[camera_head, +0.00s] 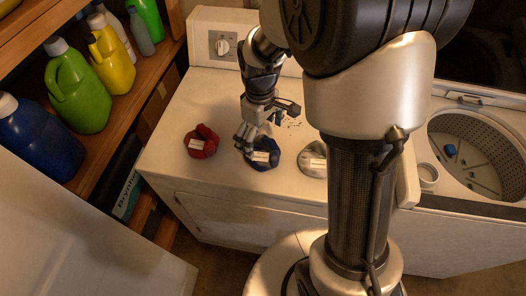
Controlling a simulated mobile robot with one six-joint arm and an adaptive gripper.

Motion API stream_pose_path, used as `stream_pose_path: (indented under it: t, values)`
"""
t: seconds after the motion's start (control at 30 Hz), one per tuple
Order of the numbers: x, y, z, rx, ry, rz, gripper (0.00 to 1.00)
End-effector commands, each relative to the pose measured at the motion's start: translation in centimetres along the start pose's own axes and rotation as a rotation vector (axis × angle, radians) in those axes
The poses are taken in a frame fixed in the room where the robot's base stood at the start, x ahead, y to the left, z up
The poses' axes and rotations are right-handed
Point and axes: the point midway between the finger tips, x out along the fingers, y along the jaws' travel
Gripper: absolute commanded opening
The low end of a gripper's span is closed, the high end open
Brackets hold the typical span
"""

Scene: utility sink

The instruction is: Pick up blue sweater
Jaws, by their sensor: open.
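A small dark blue bundle (266,160) with a white label lies on top of the white machine, and I take it to be the blue sweater. My gripper (246,140) is open and points down at the bundle's upper left side. One finger overlaps the bundle's left edge in the picture; I cannot tell whether they touch. The gripper and wrist hide part of the bundle's far side.
A red bundle (201,141) lies to the left and a grey-white bundle (314,159) to the right on the white machine top (178,172). An open washer drum (475,150) is at right. A wooden shelf (122,112) with several bottles stands left.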

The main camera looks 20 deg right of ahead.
Motion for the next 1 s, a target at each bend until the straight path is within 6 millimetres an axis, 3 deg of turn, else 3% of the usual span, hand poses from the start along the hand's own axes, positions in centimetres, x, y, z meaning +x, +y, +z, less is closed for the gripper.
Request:
stream_pose_path:
  t: [0.4,0.67,1.0]
  values:
    - [5.1,-0.3,0.4,0.0,-0.001,-0.001,1.0]
    - [5.1,-0.3,0.4,0.0,0.0,0.0,0.99]
    - [5.1,-0.3,0.4,0.0,0.0,0.0,0.77]
